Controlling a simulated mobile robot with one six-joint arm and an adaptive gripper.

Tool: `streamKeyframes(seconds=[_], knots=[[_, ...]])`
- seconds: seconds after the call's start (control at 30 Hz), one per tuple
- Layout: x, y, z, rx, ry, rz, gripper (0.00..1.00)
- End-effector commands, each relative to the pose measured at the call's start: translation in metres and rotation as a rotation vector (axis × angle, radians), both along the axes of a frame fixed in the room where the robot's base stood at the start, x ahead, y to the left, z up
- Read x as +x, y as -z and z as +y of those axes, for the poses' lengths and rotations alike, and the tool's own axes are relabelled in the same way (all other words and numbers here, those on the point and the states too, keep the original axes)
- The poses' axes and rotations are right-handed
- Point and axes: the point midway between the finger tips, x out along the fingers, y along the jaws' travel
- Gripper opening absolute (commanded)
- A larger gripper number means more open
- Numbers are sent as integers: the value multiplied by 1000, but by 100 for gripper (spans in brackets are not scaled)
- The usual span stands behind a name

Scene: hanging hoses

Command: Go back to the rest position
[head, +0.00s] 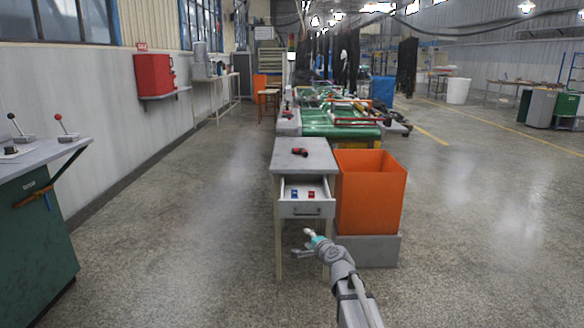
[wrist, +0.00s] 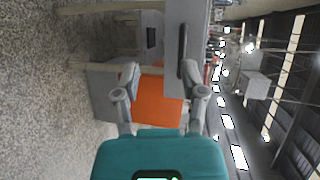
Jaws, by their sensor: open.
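My gripper (head: 307,241) is low in front of the small grey table (head: 309,152), just below its open drawer (head: 306,209). In the wrist view my gripper (wrist: 159,85) shows its two fingers spread apart with nothing held between them. The drawer front with its dark handle (wrist: 184,50) lies beyond the fingertips in that view, which is turned on its side. A blue item (head: 295,194) and a red item (head: 311,194) lie in the drawer. A red and dark object (head: 299,152) lies on the tabletop.
An orange bin (head: 370,190) stands on a grey block (head: 372,250) right of the table. A green bench (head: 38,225) with levers is at the left. A green conveyor (head: 340,122) lies behind the table.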

Motion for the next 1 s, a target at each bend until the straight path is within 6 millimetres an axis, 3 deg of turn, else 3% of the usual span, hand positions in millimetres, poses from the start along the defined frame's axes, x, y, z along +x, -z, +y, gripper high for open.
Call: streamKeyframes(seconds=[0.27, 0.53, 0.77, 1.0], knots=[[-24, 10, 4, -134, -90, 30, 54], [-64, 30, 4, -348, -239, 95, 54], [-133, 62, -13, -658, -463, 228, 54], [-215, 90, -51, -954, -705, 431, 54]])
